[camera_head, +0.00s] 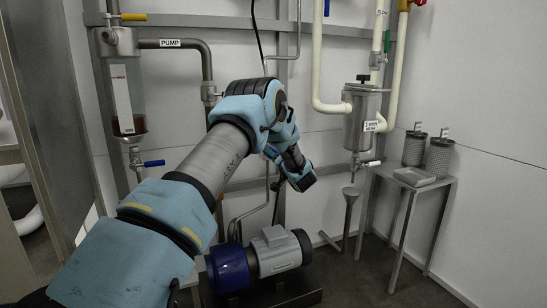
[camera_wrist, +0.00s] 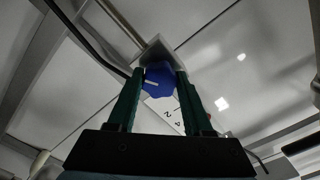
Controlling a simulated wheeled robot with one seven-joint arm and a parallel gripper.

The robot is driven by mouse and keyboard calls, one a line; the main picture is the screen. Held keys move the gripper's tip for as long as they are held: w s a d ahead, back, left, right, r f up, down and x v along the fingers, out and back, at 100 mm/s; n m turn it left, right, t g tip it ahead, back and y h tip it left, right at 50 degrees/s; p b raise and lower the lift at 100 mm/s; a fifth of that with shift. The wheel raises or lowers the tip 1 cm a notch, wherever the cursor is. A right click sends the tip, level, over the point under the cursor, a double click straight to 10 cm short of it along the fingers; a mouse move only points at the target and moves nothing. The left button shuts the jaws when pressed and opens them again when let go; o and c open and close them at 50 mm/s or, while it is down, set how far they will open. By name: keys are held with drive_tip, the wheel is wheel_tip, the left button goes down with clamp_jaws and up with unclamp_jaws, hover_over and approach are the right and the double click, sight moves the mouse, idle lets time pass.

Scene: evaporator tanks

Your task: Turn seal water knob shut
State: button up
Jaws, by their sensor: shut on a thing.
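In the wrist view a blue lobed knob (camera_wrist: 159,80) with a white pointer line sits between the two green fingers of my gripper (camera_wrist: 161,74). The fingers are shut on the knob from both sides. A white plate (camera_wrist: 166,112) with the numbers 2 and 4 shows just below the knob, partly hidden by the fingers and gripper body. A grey block or bracket lies behind the knob. In the head view my arm reaches toward the back wall. The knob and my fingertips are hidden there behind my wrist.
A blue and grey pump motor (camera_head: 278,253) stands on the floor below my arm. A metal vessel (camera_head: 362,118) with white pipes hangs to the right. A side table (camera_head: 411,181) holds two mesh baskets. A sight glass (camera_head: 124,98) and PUMP pipe (camera_head: 208,65) are at left.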

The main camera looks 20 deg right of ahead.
clamp_jaws()
drive_tip(key=shift+d+n+b, duration=0.2)
drive_tip(key=shift+n+b, duration=8)
drive_tip(key=shift+n, duration=6.7)
